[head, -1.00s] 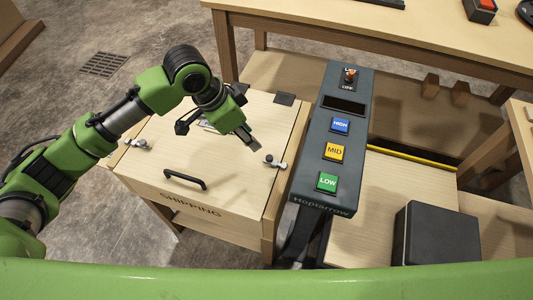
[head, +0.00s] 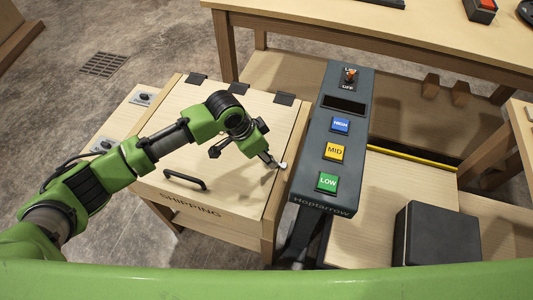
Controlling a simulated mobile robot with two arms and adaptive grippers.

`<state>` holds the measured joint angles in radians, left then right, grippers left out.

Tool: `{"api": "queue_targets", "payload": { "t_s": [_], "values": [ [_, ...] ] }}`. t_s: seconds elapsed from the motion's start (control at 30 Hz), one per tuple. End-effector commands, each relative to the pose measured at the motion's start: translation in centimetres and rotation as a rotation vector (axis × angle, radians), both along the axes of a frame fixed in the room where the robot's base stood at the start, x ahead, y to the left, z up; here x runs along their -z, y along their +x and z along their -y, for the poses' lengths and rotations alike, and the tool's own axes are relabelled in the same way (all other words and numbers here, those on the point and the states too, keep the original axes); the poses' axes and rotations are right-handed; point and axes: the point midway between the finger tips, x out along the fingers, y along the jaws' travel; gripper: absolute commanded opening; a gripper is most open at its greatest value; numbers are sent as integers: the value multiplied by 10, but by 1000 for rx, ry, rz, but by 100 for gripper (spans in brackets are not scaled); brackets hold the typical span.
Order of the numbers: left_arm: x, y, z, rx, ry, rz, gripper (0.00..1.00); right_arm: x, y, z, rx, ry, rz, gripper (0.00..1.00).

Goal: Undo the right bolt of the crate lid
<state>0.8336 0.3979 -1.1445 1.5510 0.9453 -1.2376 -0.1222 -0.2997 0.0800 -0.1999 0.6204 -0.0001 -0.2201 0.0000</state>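The crate (head: 190,211), marked SHIPPING, has a pale wooden lid (head: 175,110) that is down, with a black handle (head: 186,179) near its front edge. The right bolt (head: 283,165) is a small metal piece at the lid's right edge, partly covered by my gripper. My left gripper (head: 273,162) points right and down, with its fingertips at the bolt. I cannot tell whether they touch it or are shut on it. My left arm covers the place of the left bolt. My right gripper is not in view.
A dark console (head: 332,140) with HIGH, MID and LOW buttons and a switch on top stands close to the crate's right. A black box (head: 437,235) is at the lower right. A long wooden table (head: 400,32) runs along the back.

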Motion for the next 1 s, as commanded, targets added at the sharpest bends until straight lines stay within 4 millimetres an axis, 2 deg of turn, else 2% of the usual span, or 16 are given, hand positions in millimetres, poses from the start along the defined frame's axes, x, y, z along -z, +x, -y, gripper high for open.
{"api": "queue_targets", "payload": {
  "t_s": [0.1,0.23,0.47,0.7,0.93,0.97,1.0],
  "values": [
    [0,0,0,0,0,0,32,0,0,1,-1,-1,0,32],
    [0,0,0,0,0,0,0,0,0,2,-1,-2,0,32],
    [-2,1,-4,-2,1,-1,0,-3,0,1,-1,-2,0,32],
    [-2,9,-29,-3,0,-3,0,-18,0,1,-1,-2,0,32],
    [0,10,-30,-4,3,0,0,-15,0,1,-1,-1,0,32],
    [0,10,-31,-4,4,0,20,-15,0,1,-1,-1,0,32],
    [0,10,-31,-4,5,0,31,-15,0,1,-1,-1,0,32]
  ]
}}
